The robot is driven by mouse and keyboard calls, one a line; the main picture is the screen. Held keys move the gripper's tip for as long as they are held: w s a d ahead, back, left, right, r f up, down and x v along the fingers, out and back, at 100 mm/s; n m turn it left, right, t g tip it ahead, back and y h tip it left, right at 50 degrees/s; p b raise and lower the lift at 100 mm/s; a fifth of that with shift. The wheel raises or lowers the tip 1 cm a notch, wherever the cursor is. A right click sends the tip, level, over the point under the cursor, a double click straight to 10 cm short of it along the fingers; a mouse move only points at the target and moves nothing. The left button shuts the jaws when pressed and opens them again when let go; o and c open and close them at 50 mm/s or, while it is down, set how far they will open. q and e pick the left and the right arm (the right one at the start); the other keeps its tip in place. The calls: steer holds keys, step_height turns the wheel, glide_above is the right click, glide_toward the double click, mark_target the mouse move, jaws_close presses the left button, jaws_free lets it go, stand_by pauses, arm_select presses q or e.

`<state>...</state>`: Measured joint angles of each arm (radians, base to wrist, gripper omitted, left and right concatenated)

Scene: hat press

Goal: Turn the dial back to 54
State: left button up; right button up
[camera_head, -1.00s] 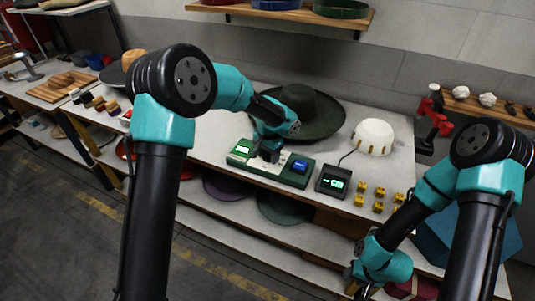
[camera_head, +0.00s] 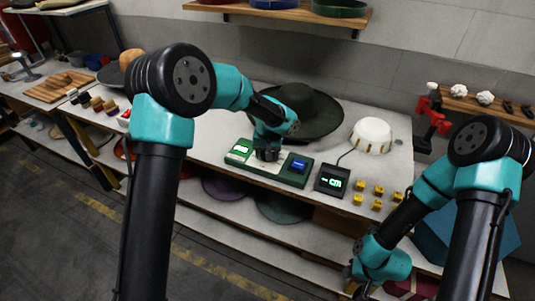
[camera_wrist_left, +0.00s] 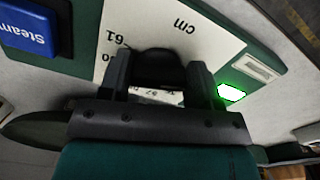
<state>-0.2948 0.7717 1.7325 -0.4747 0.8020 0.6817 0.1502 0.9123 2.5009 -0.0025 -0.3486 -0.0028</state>
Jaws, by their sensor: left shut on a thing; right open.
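The control box (camera_head: 287,179) is green with a white panel on the table. In the left wrist view a black dial (camera_wrist_left: 158,66) stands on its white panel (camera_wrist_left: 160,20), which is printed with "cm" and numbers such as 61. My left gripper (camera_head: 267,154) is over the box, and in the left wrist view its fingers (camera_wrist_left: 160,88) are shut on the dial, one on each side. The dial's pointer is hidden, so its setting cannot be read. My right gripper (camera_head: 354,286) is open, low at the table's front right, away from the box.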

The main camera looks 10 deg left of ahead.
arm_select(q)
steer(key=o, duration=0.9)
steer(key=shift+r, duration=0.1)
step_height(320, 180, up, 17)
steer(key=shift+r, duration=0.1)
stand_by(0.3)
